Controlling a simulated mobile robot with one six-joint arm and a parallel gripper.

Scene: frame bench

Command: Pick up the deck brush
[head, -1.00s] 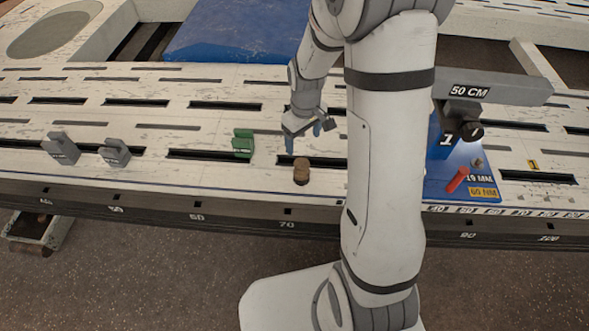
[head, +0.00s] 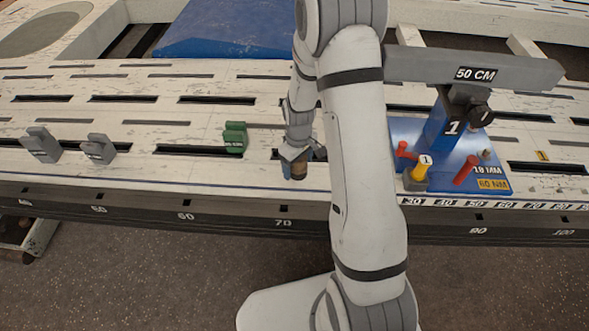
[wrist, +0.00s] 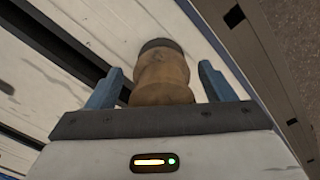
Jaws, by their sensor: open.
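The deck brush (head: 299,171) appears as a small brown, knob-shaped wooden piece on the slotted white bench top, near the front edge. In the wrist view the brush (wrist: 162,76) has a rounded, waisted brown body and a dark band at its far end. My gripper (head: 301,165) is down at the brush. In the wrist view its two blue fingers stand apart, one on each side of the brush, with a gap visible on both sides. The gripper is open. The palm hides the near end of the brush.
A green block (head: 235,138) and two grey blocks (head: 41,145) (head: 98,149) stand left on the bench (head: 150,172). Right of my arm is a blue stand (head: 441,133) with a grey 50 CM bar (head: 520,71) and red and yellow pieces. A blue pad (head: 235,28) lies behind.

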